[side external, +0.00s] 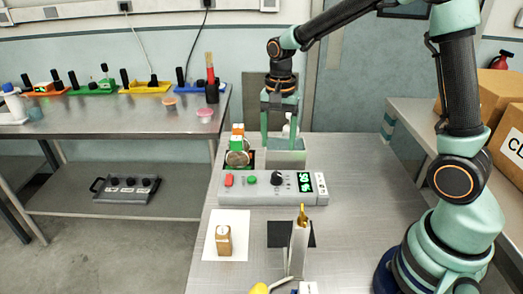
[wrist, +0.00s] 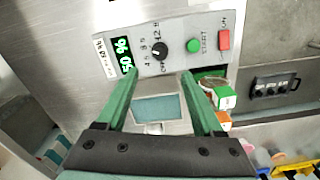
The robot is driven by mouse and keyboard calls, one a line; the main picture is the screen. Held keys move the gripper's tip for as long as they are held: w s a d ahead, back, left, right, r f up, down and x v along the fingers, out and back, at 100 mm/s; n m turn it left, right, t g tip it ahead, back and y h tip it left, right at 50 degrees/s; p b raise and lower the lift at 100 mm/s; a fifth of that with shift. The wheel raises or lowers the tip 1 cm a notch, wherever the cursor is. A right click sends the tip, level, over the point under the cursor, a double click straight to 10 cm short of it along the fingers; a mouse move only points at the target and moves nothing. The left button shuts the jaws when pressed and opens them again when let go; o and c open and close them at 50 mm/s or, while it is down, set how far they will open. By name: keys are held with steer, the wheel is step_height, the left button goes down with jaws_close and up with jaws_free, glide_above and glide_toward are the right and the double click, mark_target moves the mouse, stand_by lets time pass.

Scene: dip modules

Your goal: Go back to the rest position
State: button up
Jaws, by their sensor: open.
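My gripper (side external: 280,138) hangs pointing down above the grey open-topped container (side external: 286,160) at the back of the metal table. Its two teal fingers are spread, and nothing shows between them. In the wrist view the fingertips of my gripper (wrist: 158,76) frame the container's rim and its bluish-green inside (wrist: 158,108). The grey control box (side external: 265,187) stands just in front of the container, with a red button, a green button, a black knob and a lit green display (side external: 304,181). The fingertips look close above the container; the exact gap is hard to tell.
Green-and-white and orange blocks (side external: 238,142) with a round metallic part stand left of the container. A brown block (side external: 224,239) sits on white paper. A pale upright holder with a gold tip (side external: 299,240) stands in front. The table's right side is clear.

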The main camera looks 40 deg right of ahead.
steer(key=shift+r, duration=0.8)
steer(key=s+a+r+n+t, duration=0.1)
steer(key=s+r+n+t, duration=0.4)
steer(key=s+r+n, duration=0.3)
steer(key=s+n, duration=0.4)
steer(key=shift+a+r+t, duration=0.25)
steer(key=shift+a+t, duration=0.05)
steer(key=shift+a, duration=0.1)
